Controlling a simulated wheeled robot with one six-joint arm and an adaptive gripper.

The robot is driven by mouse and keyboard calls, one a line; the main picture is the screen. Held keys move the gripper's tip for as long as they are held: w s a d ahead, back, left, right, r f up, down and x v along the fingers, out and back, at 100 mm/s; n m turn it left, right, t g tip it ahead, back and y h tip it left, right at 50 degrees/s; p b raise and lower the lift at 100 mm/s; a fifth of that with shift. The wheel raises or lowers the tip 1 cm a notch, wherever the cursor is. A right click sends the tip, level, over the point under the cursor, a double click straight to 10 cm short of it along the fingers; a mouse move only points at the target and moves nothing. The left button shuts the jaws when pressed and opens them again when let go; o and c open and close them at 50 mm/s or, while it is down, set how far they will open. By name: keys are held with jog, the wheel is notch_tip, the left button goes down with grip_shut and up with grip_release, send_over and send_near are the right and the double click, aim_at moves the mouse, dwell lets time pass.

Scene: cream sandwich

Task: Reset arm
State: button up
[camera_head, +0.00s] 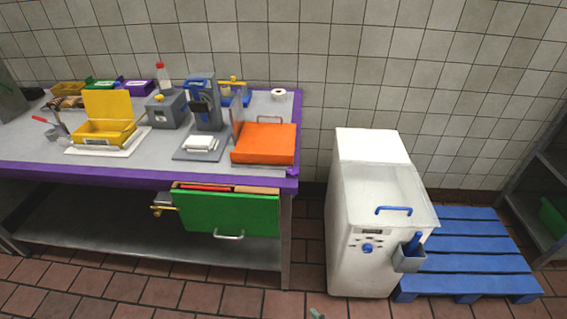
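My arm and gripper cannot be made out in the head view. A small grey-green piece (317,313) shows at the bottom edge over the floor tiles; I cannot tell whether it is part of my arm. Nothing shows being held.
A steel table with a purple edge (150,179) carries a yellow container (104,130), a grey upright device (204,103) and an orange box (263,144). A green drawer front (228,214) hangs below. A white machine (366,250) stands right, by a blue pallet (468,252). Front floor looks mostly clear.

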jog(key=s+d+r+m+t+h, duration=0.2)
jog(key=s+d+r+m+t, duration=0.1)
jog(key=s+d, duration=0.9)
jog(key=s+d+r+m+t+h, duration=0.2)
jog(key=s+r, duration=1)
jog(key=s, duration=0.2)
jog(key=shift+s+d+r+m+t+h, duration=0.15)
jog(key=shift+s+d+m+t+h, duration=0.15)
jog(key=shift+s+d+h, duration=0.1)
